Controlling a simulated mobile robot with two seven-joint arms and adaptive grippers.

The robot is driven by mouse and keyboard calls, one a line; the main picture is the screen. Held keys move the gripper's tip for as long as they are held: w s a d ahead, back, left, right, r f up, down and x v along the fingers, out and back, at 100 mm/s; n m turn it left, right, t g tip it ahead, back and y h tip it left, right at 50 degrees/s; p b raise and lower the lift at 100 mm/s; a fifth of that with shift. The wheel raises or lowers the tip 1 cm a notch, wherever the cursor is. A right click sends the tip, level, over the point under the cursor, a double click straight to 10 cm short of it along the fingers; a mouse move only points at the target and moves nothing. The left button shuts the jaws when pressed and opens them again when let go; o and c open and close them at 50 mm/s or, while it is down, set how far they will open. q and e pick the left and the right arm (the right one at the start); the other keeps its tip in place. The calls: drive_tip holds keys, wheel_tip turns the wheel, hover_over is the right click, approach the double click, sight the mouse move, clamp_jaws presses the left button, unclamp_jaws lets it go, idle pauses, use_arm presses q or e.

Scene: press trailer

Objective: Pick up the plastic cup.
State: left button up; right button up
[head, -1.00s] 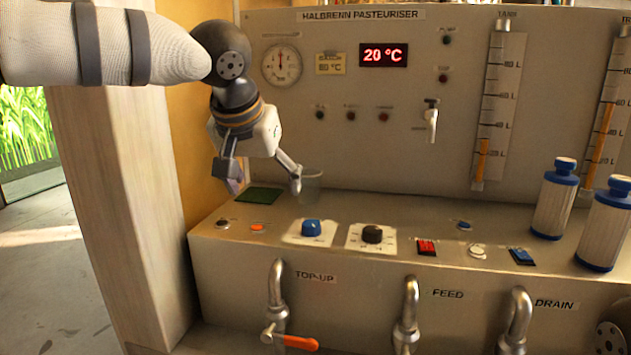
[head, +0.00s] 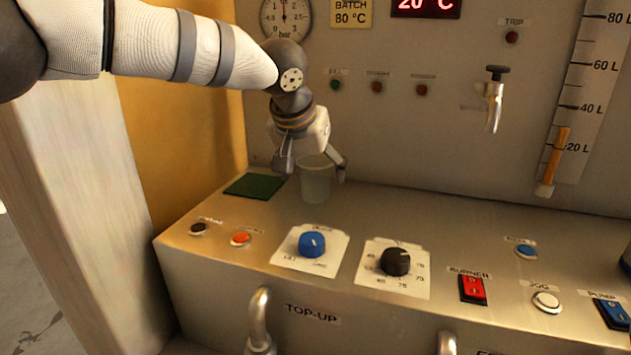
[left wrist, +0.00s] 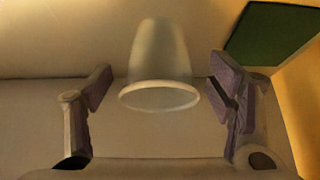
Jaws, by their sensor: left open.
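The translucent plastic cup (head: 316,178) stands upright on the steel counter of the machine, near the back panel, to the right of a green mat. In the left wrist view the cup (left wrist: 158,68) shows between the two fingers, with a gap on each side. My left gripper (head: 313,170) is open, its fingers on either side of the cup in the head view. No finger visibly touches the cup. My right gripper is in neither view.
The green mat (head: 254,186) lies left of the cup. A blue knob (head: 312,244), a black knob (head: 395,261) and several buttons and switches sit along the front of the counter. A tap (head: 494,100) sticks out of the back panel at the right.

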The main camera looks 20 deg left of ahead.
use_arm(q)
drive_tip(key=shift+x, duration=1.25)
drive_tip(key=shift+r, duration=0.1)
drive_tip(key=c, duration=1.1)
drive_tip(key=shift+o, duration=0.2)
